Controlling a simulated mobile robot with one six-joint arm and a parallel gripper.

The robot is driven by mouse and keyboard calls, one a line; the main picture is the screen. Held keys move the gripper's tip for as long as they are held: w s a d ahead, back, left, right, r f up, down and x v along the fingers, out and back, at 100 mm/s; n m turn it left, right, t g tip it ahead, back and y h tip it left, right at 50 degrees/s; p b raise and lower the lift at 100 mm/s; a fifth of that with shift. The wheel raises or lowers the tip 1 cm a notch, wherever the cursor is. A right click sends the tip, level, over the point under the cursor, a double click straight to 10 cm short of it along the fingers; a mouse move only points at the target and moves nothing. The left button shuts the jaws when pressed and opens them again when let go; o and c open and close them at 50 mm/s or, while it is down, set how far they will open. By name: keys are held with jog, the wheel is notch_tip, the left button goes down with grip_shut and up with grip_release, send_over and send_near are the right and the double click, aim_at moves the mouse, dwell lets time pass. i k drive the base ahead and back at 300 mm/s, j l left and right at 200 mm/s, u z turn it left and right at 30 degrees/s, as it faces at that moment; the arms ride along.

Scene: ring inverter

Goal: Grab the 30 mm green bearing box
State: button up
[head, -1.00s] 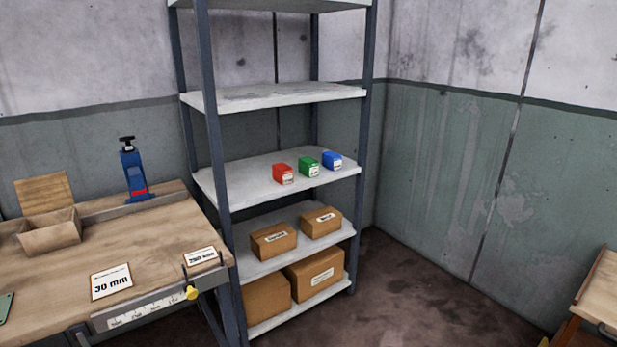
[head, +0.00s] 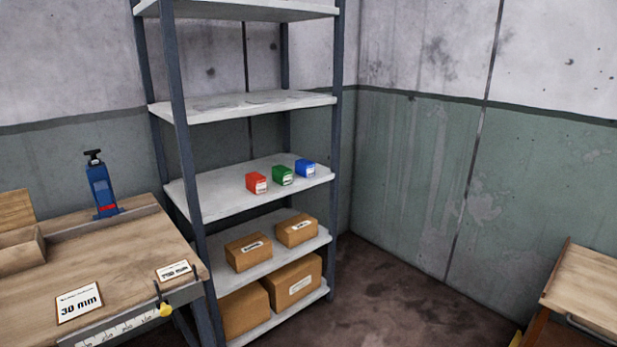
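The green box (head: 283,175) stands on the middle shelf (head: 215,198) of a metal rack, between a red box (head: 256,183) and a blue box (head: 305,168). Each of the three has a small white label, too small to read. The green box is upright, with a narrow gap on either side. A card reading "30 mm" (head: 79,303) lies on the wooden workbench at the left. My gripper does not show in the head view.
The rack's blue-grey front post (head: 186,150) stands left of the boxes. Cardboard boxes (head: 249,251) fill parts of the lower shelves. The workbench (head: 125,258) adjoins the rack at left. A wooden table (head: 590,290) stands at far right. Floor (head: 400,300) between is clear.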

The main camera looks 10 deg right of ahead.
aim_at(282, 175)
jog(key=i+l+u, duration=0.1)
jog(key=i+l, duration=0.15)
jog(key=i, duration=0.4)
jog(key=i+l+u, duration=0.1)
jog(key=i+l, duration=0.2)
jog(key=i, duration=0.3)
jog(key=i+l+u, duration=0.1)
jog(key=i+l, duration=0.2)
jog(key=i, duration=0.3)
jog(key=i+l, duration=0.4)
jog(key=i, duration=0.2)
jog(key=i+l+u, duration=0.15)
jog(key=i+l, duration=0.25)
jog(key=i, duration=0.2)
